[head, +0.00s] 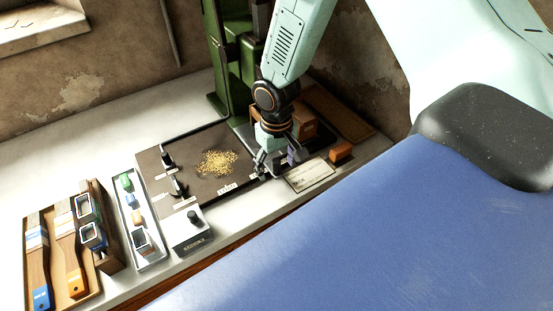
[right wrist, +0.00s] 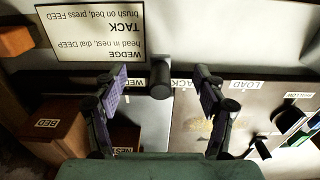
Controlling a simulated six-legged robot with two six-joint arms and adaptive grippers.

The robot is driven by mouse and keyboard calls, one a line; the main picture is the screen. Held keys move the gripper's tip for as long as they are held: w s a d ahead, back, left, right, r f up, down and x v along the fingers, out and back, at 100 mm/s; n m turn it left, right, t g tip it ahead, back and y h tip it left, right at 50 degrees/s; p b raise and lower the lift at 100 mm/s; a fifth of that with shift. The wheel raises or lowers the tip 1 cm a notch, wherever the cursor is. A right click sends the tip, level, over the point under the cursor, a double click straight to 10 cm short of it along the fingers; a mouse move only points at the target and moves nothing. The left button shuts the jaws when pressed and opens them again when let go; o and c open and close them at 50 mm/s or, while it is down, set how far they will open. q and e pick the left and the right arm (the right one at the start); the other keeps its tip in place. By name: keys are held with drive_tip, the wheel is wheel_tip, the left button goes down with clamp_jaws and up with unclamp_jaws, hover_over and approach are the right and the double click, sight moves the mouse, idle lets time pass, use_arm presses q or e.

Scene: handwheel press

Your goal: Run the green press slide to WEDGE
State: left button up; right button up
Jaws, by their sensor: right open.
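The green press (head: 218,50) stands at the back, partly hidden by my right arm. My right gripper (head: 277,165) is over the right end of its dark bed plate (head: 185,200). In the right wrist view, my right gripper (right wrist: 160,85) is open, its two purple-padded fingers apart. A black round knob (right wrist: 160,80) shows between the fingertips, with a gap on each side. It stands at a label strip, between the partly covered WEDGE label (right wrist: 134,82) and TACK label (right wrist: 182,83). The LOAD label (right wrist: 245,85) is further right. My left gripper is not in view.
An instruction card (head: 311,175) lies right of the gripper, near an orange block (head: 341,151). A box labelled BED (right wrist: 48,128) is beside one finger. Golden bits (head: 218,163) lie on the plate. A control box (head: 190,232), a parts tray (head: 139,220) and a brush tray (head: 96,278) stand left.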

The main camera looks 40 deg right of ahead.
wheel_tip(320, 180, up, 8)
drive_tip(key=p, duration=0.8)
drive_tip(key=shift+r, duration=0.15)
drive_tip(key=shift+s+f, duration=0.1)
drive_tip(key=shift+f, duration=0.1)
